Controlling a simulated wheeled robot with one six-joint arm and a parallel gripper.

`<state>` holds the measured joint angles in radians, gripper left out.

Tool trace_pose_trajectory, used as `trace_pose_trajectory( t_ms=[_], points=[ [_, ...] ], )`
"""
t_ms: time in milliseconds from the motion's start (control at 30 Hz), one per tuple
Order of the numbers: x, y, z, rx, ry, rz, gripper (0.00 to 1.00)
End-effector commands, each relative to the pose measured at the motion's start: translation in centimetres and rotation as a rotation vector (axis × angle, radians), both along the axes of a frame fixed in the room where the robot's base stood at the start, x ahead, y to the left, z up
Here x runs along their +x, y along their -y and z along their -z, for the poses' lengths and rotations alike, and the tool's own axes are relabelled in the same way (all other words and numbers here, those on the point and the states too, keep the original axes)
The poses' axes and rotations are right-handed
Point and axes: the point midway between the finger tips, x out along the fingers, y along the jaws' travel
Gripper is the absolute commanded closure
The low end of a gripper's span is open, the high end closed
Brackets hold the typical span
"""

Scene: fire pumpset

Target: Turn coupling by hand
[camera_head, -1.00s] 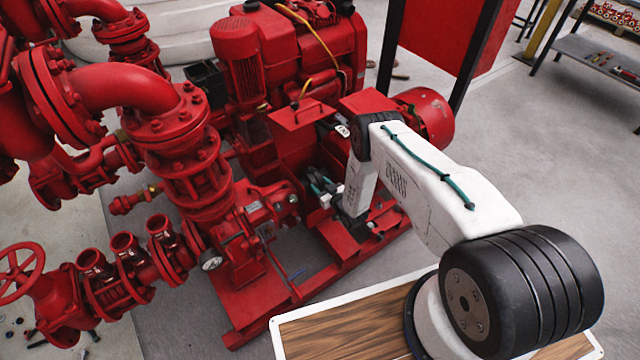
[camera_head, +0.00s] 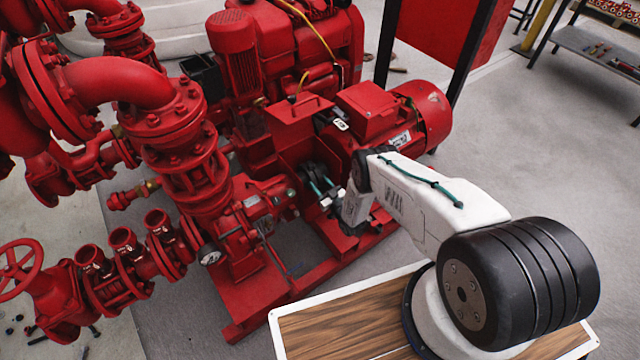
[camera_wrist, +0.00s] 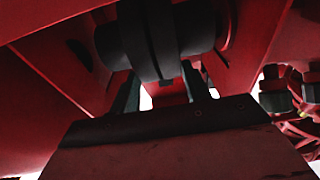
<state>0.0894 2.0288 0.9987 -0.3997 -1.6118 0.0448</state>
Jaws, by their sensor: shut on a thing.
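The coupling (camera_wrist: 160,38) shows in the wrist view as a dark, thick cylinder with a raised band around its middle. It sits between red guard plates. My gripper (camera_wrist: 160,82) reaches up to it from below in this view, with one finger on each side of the band, and is shut on it. In the head view my gripper (camera_head: 319,188) is between the pump and the red motor, and the coupling there is mostly hidden by the fingers and shadow. The exact contact of the fingertips is too dark to see.
The red motor (camera_head: 385,115) stands just behind my arm. The red pump (camera_head: 250,225) is left of the gripper. A red base frame (camera_head: 290,300) runs below. A guard box (camera_head: 295,125) rises close above the coupling. Open grey floor (camera_head: 540,170) lies to the right.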

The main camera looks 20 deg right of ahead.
Motion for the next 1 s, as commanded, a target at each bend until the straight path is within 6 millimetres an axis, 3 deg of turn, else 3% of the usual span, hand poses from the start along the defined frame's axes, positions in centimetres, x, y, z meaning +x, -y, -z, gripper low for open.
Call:
trace_pose_trajectory(
  t_ms=[433,467,500,533,833,1000],
  points=[
    [0.0,0.1,0.0,0.002,0.005,0.002,0.76],
    [0.0,0.1,0.0,0.002,0.005,0.002,0.44],
    [0.0,0.1,0.0,0.002,0.005,0.002,0.33],
    [0.0,0.1,0.0,0.002,0.004,0.002,0.31],
    [-0.2,0.1,0.1,0.001,0.003,0.001,0.31],
    [-2.2,0.8,0.5,0.002,0.001,0.003,0.31]
  ],
)
